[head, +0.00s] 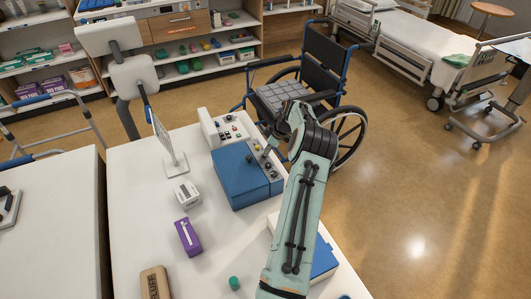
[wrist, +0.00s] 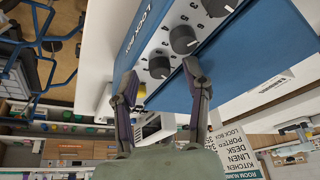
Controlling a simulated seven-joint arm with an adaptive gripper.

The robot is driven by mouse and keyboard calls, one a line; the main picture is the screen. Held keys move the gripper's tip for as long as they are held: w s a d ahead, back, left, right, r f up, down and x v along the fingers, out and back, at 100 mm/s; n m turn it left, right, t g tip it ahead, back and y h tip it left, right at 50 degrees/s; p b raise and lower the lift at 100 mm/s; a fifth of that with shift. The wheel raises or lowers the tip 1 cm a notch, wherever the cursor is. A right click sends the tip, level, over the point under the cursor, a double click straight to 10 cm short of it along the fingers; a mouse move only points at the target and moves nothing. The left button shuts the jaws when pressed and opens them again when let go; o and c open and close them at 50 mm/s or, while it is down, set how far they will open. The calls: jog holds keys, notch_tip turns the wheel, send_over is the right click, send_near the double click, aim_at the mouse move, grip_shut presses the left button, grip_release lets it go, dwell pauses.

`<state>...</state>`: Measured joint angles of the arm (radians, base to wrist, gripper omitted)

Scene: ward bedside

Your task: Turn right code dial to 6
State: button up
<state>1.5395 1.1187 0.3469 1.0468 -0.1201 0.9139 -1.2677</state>
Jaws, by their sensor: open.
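The blue lock box (head: 238,176) stands on the white table in the head view. Its light dial panel (wrist: 171,22) carries dark round dials and printed digits in the wrist view. The lowest dial (wrist: 159,67) in that view lies between my fingertips. A middle dial (wrist: 184,40) and an upper dial (wrist: 210,6), cut by the edge, sit beyond it. My gripper (wrist: 161,70) is open, one finger on each side of the lowest dial; I cannot tell whether they touch it. In the head view my arm partly hides the panel, and the dial settings are unclear.
A white panel with buttons (head: 227,130) stands behind the box. A sign on a stand (head: 163,142), a small white box (head: 186,193), a purple box (head: 187,237) and a green item (head: 234,283) are on the table. A wheelchair (head: 300,95) stands beyond.

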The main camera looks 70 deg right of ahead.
grip_shut()
jog(key=shift+a+m, duration=0.1)
jog(key=shift+m, duration=0.2)
jog(key=m+h, duration=0.1)
jog(key=m, duration=0.2)
jog(key=shift+w+a+m+h, duration=0.1)
jog(key=shift+m+h, duration=0.2)
jog(key=shift+w+a+m+g+h, duration=0.1)
jog(key=shift+m+g+h, duration=0.3)
jog(key=shift+m, duration=0.85)
jog(key=shift+m+g+h, duration=0.3)
jog(key=shift+m+h, duration=0.1)
jog(key=shift+m, duration=0.85)
grip_release()
